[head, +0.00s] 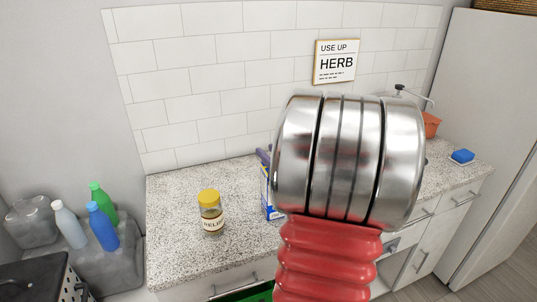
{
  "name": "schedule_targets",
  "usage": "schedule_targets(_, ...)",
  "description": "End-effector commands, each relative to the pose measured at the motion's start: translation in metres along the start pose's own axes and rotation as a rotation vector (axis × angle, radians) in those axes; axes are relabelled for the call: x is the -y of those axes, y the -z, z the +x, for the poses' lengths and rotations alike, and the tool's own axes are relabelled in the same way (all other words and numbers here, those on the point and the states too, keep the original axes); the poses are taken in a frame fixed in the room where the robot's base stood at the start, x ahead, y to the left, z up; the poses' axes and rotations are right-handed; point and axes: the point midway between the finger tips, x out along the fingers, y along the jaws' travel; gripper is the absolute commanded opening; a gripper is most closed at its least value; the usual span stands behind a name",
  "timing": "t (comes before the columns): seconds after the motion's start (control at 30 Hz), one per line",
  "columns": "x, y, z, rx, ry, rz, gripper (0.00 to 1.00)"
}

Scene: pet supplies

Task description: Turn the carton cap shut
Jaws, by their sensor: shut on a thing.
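A blue, violet and white carton (266,193) stands on the speckled counter, mostly hidden behind my silver and red arm. Only its left edge shows, and its cap is hidden. My gripper is not visible; the thick arm link covers the place where it would be. Whether it touches the carton or the cap cannot be seen.
A jar with a yellow lid (210,212) stands on the counter left of the carton. Several bottles, one of them blue (102,227), are at the far left. A blue sponge (462,156) and an orange pot (432,125) are at the right. The counter's left part (175,245) is clear.

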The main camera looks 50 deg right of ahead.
Motion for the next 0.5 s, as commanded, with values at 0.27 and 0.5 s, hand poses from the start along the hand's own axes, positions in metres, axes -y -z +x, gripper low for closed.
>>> schedule_targets(0.27, -0.0013, 0.0003, 0.0001, 0.000, -0.073, 0.000, 0.04)
schedule_targets(0.5, -0.0048, 0.0003, 0.0000, 0.000, -0.176, 0.000, 0.04)
